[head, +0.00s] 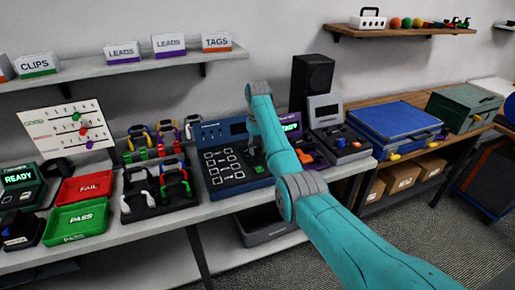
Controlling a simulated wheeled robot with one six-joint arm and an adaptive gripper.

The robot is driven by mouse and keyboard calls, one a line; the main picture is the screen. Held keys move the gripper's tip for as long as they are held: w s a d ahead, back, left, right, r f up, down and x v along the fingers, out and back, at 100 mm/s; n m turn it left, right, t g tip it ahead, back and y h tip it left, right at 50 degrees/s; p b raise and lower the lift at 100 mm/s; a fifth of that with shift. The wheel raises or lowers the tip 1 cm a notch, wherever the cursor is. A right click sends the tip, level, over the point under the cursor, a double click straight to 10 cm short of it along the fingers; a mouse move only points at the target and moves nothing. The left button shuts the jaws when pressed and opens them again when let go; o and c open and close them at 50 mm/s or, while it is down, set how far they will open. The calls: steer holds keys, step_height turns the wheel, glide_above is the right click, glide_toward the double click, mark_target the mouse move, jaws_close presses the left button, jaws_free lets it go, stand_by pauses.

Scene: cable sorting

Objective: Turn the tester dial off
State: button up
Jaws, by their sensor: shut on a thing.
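The tester (212,133) is a wide blue console with a dark front panel on the workbench. It has several square sockets on its left, a small green-lit spot low in the middle, and a dark display at the top. My gripper (257,166) is small and dark in the head view, low against the right part of the tester's panel. It is shut on the tester dial, which is mostly hidden by the fingers and my arm. The dial's setting cannot be read.
A READY screen (290,126) stands right of the tester, partly behind my arm. A black tray (143,206) of cables, a red FAIL tray (84,187) and a green PASS tray (77,222) lie to the left. A black speaker (312,78) stands behind.

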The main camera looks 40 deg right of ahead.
mark_target(258, 147)
stand_by(0.3)
steer(key=o, duration=1.2)
steer(key=shift+c, duration=0.2)
steer(key=shift+r, duration=0.1)
steer(key=shift+r, duration=3.6)
